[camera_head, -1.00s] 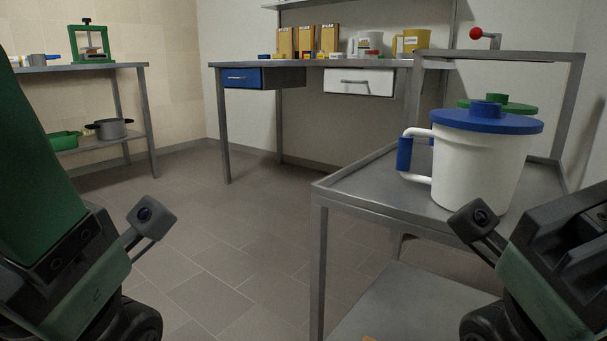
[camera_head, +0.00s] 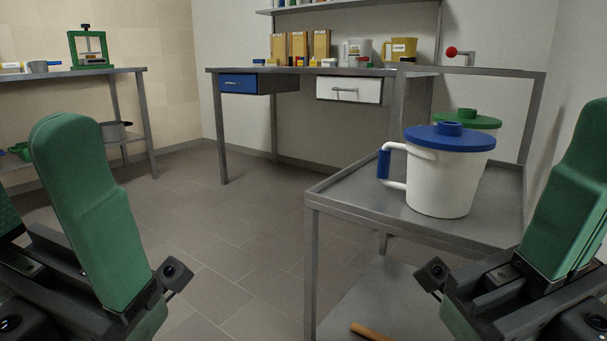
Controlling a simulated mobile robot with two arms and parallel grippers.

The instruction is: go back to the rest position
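My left gripper (camera_head: 80,195) is at the lower left of the head view, with one green finger upright. A second green part shows at the left edge, with bare rail between them, so it looks open and empty. My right gripper (camera_head: 578,190) is at the right edge, its green fingers upright and together with a thin seam. It looks shut, with nothing visible in it; its far side is cut off. Both are in the near foreground, raised and apart from the furniture.
A metal cart (camera_head: 340,205) stands close on the right, carrying a white jug (camera_head: 440,180) with a blue lid and a green-lidded one behind. A workbench (camera_head: 300,70) with drawers is at the back, a side table (camera_head: 130,70) at left. The middle floor is clear.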

